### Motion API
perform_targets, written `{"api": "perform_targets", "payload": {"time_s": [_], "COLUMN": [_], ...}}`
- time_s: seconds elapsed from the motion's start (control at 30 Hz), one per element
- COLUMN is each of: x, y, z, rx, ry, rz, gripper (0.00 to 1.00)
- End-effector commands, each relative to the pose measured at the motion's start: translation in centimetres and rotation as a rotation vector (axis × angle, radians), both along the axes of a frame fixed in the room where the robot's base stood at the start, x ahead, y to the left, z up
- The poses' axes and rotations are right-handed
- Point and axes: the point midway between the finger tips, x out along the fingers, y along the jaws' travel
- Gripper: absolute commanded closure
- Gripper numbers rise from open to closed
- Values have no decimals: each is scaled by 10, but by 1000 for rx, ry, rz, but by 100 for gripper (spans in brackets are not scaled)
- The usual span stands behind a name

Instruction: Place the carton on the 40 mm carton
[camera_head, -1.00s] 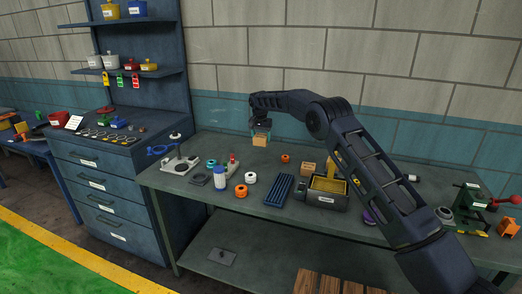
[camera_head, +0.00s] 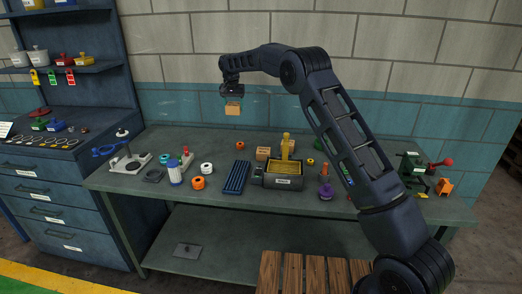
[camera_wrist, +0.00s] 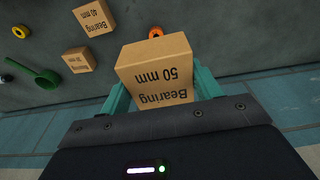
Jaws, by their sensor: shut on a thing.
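My gripper (camera_head: 232,98) is shut on a tan carton (camera_head: 233,109), held high above the back of the workbench. In the wrist view this held carton (camera_wrist: 157,75) is labelled "Bearing 50 mm" and sits between the teal fingers. The 40 mm carton (camera_wrist: 94,17) stands on the bench at the upper left of the wrist view, apart from the held one. A smaller carton (camera_wrist: 78,60), its label seeming to read 30 mm, stands beside it. In the head view a tan carton (camera_head: 262,153) stands lower right of my gripper; its label is too small to read.
A grey bin with yellow contents (camera_head: 284,182) and a blue ribbed tray (camera_head: 236,178) lie in front of the cartons. An orange ring (camera_wrist: 155,31) and a green spoon-shaped item (camera_wrist: 45,75) are near the cartons. A green machine with a red knob (camera_head: 415,166) stands at the right.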

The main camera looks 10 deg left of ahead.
Motion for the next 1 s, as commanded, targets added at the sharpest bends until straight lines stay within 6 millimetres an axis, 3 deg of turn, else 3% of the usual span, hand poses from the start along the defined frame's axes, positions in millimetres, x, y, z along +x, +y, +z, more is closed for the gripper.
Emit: {"api": "perform_targets", "payload": {"time_s": [0.1,0.3,0.5,0.77,1.0], "x": [-3,-14,-27,-33,-33], "y": [-38,-95,-135,-152,-152], "z": [9,17,19,9,-39], "rx": [1,1,2,0,-1], "ry": [0,-1,-1,1,2], "rz": [-10,-21,-28,-30,-30], "gripper": [68,68,68,68,68]}}
